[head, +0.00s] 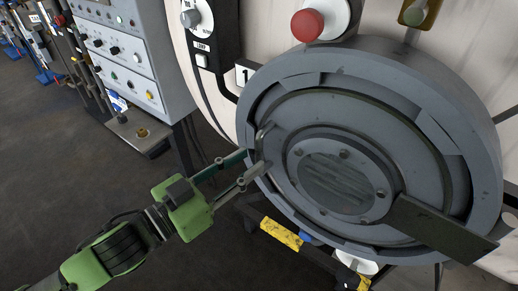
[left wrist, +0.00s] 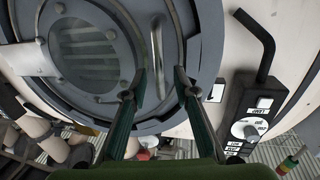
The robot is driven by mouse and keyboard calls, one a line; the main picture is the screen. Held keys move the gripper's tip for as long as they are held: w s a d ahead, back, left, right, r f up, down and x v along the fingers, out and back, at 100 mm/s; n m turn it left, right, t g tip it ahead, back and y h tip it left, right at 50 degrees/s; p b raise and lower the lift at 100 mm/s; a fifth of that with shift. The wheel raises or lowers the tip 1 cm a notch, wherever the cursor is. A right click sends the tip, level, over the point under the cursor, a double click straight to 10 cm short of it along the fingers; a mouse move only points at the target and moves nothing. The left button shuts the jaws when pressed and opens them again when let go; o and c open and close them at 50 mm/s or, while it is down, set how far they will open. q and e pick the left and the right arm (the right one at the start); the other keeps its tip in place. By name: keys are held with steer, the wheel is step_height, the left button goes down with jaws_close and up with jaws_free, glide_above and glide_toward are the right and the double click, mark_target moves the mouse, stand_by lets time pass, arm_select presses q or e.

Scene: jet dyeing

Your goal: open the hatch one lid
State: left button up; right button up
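The hatch one lid (head: 290,120) is a round grey disc with a window, seated inside a thick grey ring (head: 440,85) in the head view. The lid also shows in the left wrist view (left wrist: 115,20). A slim metal handle (left wrist: 156,62) stands upright near the lid's edge; it shows small in the head view (head: 263,133). My left gripper (head: 256,161) is open at the lid's left edge. In the left wrist view its fingers (left wrist: 157,82) lie either side of the handle's line; I cannot tell whether they touch it. My right gripper is not in view.
A flat dark bar (head: 440,228) crosses the ring's lower right. A red button (head: 308,24) sits above the ring. A black control box with a knob (left wrist: 252,128) and bent lever (left wrist: 262,45) is beside the hatch. A grey control cabinet (head: 125,55) stands left. Open floor lies lower left.

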mark_target(259, 155)
arm_select(q)
steer(key=shift+p+x, duration=0.55)
steer(key=shift+x, duration=1.6)
steer(key=shift+s, duration=0.1)
jaws_close()
